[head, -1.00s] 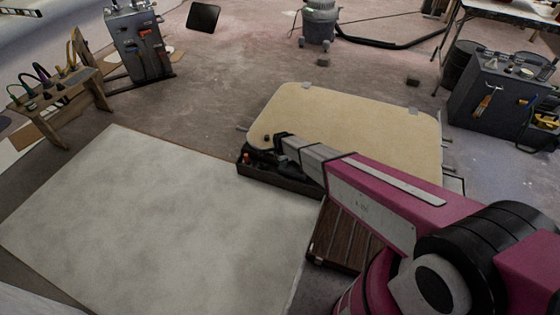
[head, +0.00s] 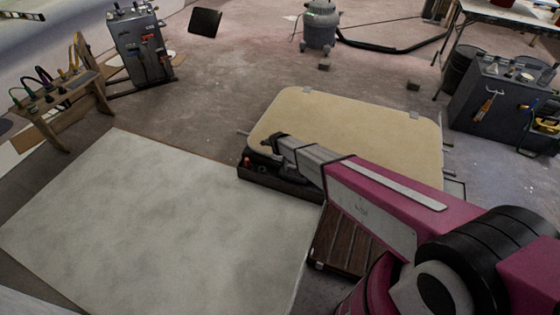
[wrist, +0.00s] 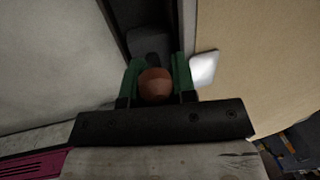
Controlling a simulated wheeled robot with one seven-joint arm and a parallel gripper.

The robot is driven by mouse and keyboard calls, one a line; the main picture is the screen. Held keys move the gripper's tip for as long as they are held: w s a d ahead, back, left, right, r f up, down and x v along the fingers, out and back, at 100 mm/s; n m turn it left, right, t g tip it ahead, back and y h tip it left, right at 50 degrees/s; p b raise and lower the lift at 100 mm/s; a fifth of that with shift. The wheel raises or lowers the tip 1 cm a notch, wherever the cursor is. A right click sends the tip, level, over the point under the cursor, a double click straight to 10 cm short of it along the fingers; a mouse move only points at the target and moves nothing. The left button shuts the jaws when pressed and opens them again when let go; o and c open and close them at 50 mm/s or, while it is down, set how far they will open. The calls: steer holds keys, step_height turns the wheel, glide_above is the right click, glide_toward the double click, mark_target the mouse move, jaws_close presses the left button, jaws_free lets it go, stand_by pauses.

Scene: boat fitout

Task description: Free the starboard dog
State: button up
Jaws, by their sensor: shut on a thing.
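The beige hatch lid (head: 350,125) lies on a dark frame (head: 285,187) in the middle of the head view. My gripper (wrist: 156,72) has its green fingers on either side of a round reddish-brown knob (wrist: 155,86), apparently the starboard dog's, and is shut on it. The knob sits over a dark gap beside the lid's edge (wrist: 235,70). A dark grey piece (wrist: 148,42) shows beyond the knob. In the head view my gripper (head: 262,152) is at the lid's near-left corner; my arm hides the knob there.
A pale grey panel (head: 150,220) covers the floor at the left. A small pale plate (wrist: 203,68) lies just right of the fingers. A brown slatted piece (head: 345,240) is below my arm. The floor beyond the lid is mostly clear.

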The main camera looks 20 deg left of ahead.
steer(key=shift+w, duration=0.1)
stand_by(0.5)
steer(key=o, duration=0.9)
steer(key=r, duration=0.3)
steer(key=s+r, duration=0.1)
steer(key=r, duration=0.3)
steer(key=s+r, duration=0.1)
steer(key=r, duration=0.2)
steer(key=shift+s+r, duration=0.1)
steer(key=shift+r, duration=0.25)
